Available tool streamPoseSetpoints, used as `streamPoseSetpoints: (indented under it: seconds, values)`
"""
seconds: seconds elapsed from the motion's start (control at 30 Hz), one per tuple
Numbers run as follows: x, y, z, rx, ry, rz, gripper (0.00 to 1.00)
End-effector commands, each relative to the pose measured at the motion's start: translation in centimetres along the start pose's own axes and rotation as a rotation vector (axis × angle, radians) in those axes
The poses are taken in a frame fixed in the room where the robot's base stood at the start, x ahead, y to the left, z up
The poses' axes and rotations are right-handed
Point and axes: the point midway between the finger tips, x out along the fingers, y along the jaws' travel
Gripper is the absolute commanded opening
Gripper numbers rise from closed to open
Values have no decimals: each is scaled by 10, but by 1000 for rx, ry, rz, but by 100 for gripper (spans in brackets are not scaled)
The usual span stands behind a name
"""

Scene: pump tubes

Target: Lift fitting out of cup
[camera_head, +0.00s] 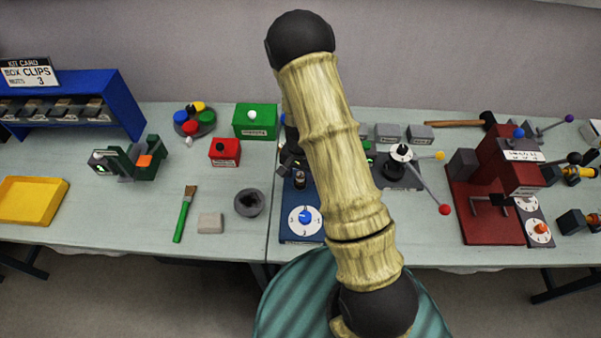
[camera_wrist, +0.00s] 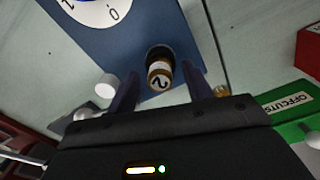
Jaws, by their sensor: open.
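In the wrist view, a brass-coloured fitting (camera_wrist: 160,74) with a pale band marked 2 sits in a dark round cup (camera_wrist: 158,50) on a blue dial unit (camera_wrist: 150,20). In the head view, the fitting and cup show small and dark (camera_head: 300,182) behind the unit's white dial (camera_head: 304,222). My gripper (camera_wrist: 160,72) is open, with one finger on each side of the fitting in the wrist view. I cannot tell if the fingers touch it. In the head view, my gripper (camera_head: 290,160) is partly hidden by my arm.
Green (camera_head: 256,121) and red (camera_head: 225,152) boxes stand left of the unit. A grey bowl (camera_head: 249,203) stands at front left. A levered device (camera_head: 402,165) and a dark red press (camera_head: 487,205) are to the right. My arm hides the middle.

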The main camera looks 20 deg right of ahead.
Motion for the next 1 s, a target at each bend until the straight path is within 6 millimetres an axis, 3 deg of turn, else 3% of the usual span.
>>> streamPoseSetpoints:
  seconds: [0.33,0.6,0.63,0.73,1.0]
  values:
    - [5,0,0,-1,1,-1,51]
    - [5,0,0,-1,1,-1,0]
    - [5,0,0,-1,1,-1,23]
    - [5,0,0,0,1,-1,3]
    - [4,0,0,0,1,-1,2]
